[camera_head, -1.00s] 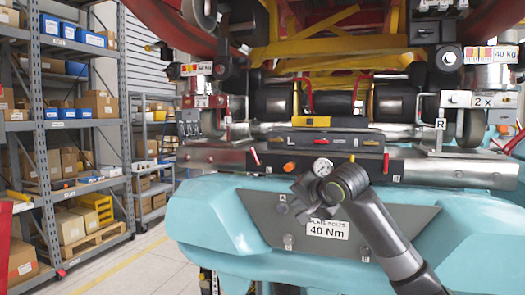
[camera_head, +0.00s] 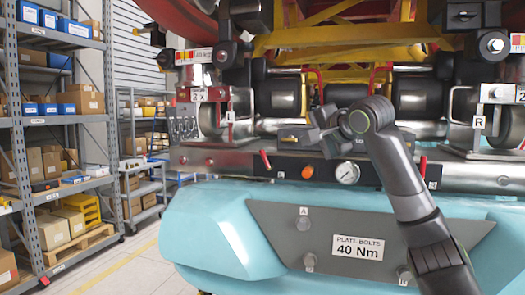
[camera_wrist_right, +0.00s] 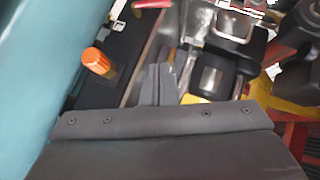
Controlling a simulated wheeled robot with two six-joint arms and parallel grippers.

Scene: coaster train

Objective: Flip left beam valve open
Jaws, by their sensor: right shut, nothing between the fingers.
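The left beam valve (camera_head: 265,160) is a short red lever at the left end of the dark panel on the metal beam. It leans a little left of upright. In the wrist view, a red handle that looks like it (camera_wrist_right: 138,4) is cut off at the top edge. My right gripper (camera_head: 318,134) is shut and empty. It reaches left, above the panel and to the right of the lever, apart from it. Its fingers also show in the wrist view (camera_wrist_right: 165,72). My left gripper is out of view.
An orange knob (camera_head: 307,172) and a round gauge (camera_head: 347,173) sit right of the lever. A second red lever (camera_head: 423,166) stands at the panel's right end. The teal body (camera_head: 215,225) bulges below. Shelves (camera_head: 50,110) stand left beyond open floor.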

